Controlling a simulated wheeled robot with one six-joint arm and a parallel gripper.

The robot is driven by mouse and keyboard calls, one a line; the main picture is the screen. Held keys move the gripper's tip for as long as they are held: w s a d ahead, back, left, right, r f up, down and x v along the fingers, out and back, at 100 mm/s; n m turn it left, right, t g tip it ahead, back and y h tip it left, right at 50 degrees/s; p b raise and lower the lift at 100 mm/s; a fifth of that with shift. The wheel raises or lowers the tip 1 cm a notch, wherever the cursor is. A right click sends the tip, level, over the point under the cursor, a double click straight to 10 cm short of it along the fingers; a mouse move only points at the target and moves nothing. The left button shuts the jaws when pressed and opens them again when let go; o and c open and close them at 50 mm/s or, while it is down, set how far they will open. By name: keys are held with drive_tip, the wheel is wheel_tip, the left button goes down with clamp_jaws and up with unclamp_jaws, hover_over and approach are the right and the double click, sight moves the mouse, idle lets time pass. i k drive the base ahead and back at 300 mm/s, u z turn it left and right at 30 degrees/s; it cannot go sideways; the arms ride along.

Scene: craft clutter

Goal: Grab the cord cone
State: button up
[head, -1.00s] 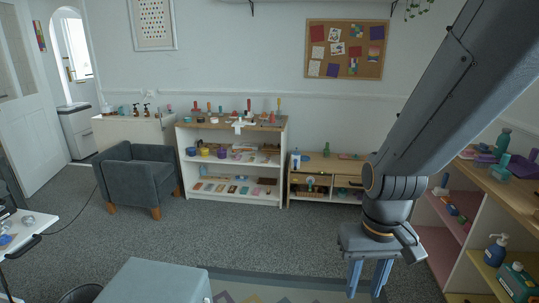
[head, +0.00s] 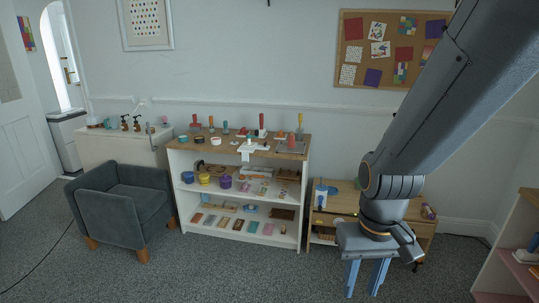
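A small reddish, cone-like thing (head: 291,140) stands on the right part of the white shelf unit's wooden top; it may be the cord cone, but it is too small to be sure. Several other upright red, blue and yellow things stand near it on the same top. My gripper (head: 365,276) hangs pointing down at the right, with its two blue fingers apart and nothing visible between them. It is in front of the low wooden cabinet, to the right of the shelf unit and nearer to me.
The white shelf unit (head: 301,215) holds pots and flat items on lower shelves. A grey armchair (head: 112,207) stands to its left. A low wooden cabinet (head: 424,230) is partly hidden behind my arm. A pink shelf (head: 510,273) is at right. Carpet (head: 215,275) in front is clear.

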sight(291, 143)
drive_tip(key=i, duration=3)
drive_tip(key=z, duration=0.4)
